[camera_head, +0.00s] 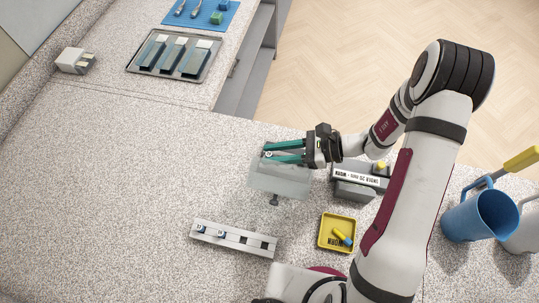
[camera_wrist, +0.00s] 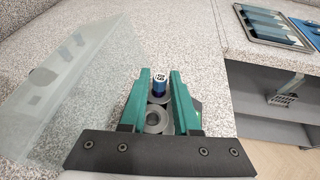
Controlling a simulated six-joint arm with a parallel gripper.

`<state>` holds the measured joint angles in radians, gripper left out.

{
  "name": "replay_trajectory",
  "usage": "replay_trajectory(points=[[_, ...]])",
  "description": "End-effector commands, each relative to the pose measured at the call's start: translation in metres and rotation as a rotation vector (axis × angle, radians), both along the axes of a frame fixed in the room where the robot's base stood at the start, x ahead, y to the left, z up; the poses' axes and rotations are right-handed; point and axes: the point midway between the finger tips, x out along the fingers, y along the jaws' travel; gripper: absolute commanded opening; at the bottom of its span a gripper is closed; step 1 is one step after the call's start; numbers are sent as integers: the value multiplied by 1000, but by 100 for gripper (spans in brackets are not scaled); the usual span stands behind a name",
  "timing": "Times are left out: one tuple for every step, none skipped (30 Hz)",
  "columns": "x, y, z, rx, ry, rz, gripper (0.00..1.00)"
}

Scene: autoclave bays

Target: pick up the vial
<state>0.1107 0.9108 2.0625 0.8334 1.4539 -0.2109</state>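A small blue vial (camera_wrist: 159,82) with a white, marked top stands upright in the wrist view, between the tips of my gripper's green fingers. My gripper (camera_wrist: 161,76) looks open around it, with a narrow gap showing on the right side; contact on the left is unclear. Grey round parts (camera_wrist: 155,115) lie below and nearer than the vial. In the head view my gripper (camera_head: 267,151) reaches left over a translucent panel (camera_head: 278,181), and the vial is too small there to tell clearly.
Blue jug (camera_head: 480,215) at far right. A metal tray (camera_head: 133,65) lies at the back.

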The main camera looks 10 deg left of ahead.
Motion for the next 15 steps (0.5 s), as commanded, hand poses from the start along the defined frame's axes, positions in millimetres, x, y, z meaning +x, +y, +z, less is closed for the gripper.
replay_trajectory(points=[[0, 0, 0, 0, 0, 0, 19], [0, 0, 0, 0, 0, 0, 14], [0, 0, 0, 0, 0, 0, 6], [0, 0, 0, 0, 0, 0, 1], [0, 0, 0, 0, 0, 0, 0], [0, 0, 0, 0, 0, 0, 0], [0, 0, 0, 0, -1, 0, 0], [0, 0, 0, 0, 0, 0, 0], [0, 0, 0, 0, 0, 0, 0], [0, 0, 0, 0, 0, 0, 0], [0, 0, 0, 0, -1, 0, 0], [0, 0, 0, 0, -1, 0, 0], [0, 0, 0, 0, -1, 0, 0], [0, 0, 0, 0, 0, 0, 0], [0, 0, 0, 0, -1, 0, 0]])
